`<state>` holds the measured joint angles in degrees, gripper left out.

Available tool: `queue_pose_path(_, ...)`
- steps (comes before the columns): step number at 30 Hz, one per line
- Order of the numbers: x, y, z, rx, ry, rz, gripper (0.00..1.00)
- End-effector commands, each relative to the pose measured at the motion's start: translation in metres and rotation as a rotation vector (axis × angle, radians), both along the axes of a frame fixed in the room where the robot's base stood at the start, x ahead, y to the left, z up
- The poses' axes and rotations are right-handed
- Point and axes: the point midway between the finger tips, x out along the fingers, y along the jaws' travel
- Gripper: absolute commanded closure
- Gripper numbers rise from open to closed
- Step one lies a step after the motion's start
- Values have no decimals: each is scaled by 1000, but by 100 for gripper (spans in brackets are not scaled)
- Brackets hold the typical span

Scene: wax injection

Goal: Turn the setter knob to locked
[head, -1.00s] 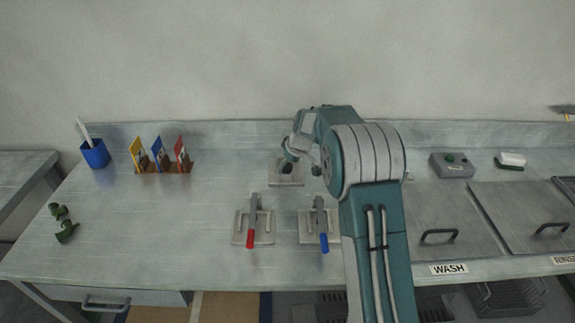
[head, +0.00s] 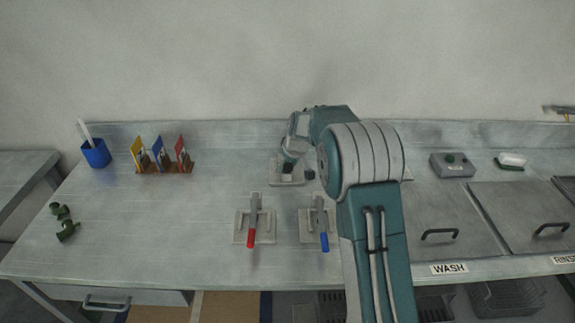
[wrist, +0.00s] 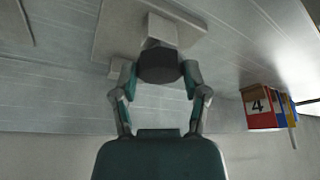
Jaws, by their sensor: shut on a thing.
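The setter knob (wrist: 160,66) is a dark, round-edged knob on a pale block, seen in the wrist view. It sits on a flat grey plate (wrist: 118,30), which also shows at the back middle of the bench in the head view (head: 277,180). My gripper (wrist: 160,77) has one finger on each side of the knob and is shut on it. In the head view my gripper is over the plate and mostly hides the knob. I cannot read the knob's position or any locked mark.
A red-handled clamp (head: 251,238) and a blue-handled clamp (head: 324,241) stand in front of the plate. A rack (head: 165,169) of coloured cards and a blue cup (head: 96,154) are at left. The left bench is mostly clear.

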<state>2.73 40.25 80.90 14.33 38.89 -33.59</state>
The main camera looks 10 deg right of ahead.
Motion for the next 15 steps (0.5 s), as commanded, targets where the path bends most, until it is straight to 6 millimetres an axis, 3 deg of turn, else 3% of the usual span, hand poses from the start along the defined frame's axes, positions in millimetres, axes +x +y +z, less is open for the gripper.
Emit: queue_pose_path(15, -1, 4, -3, -2, 3, -477, 89)
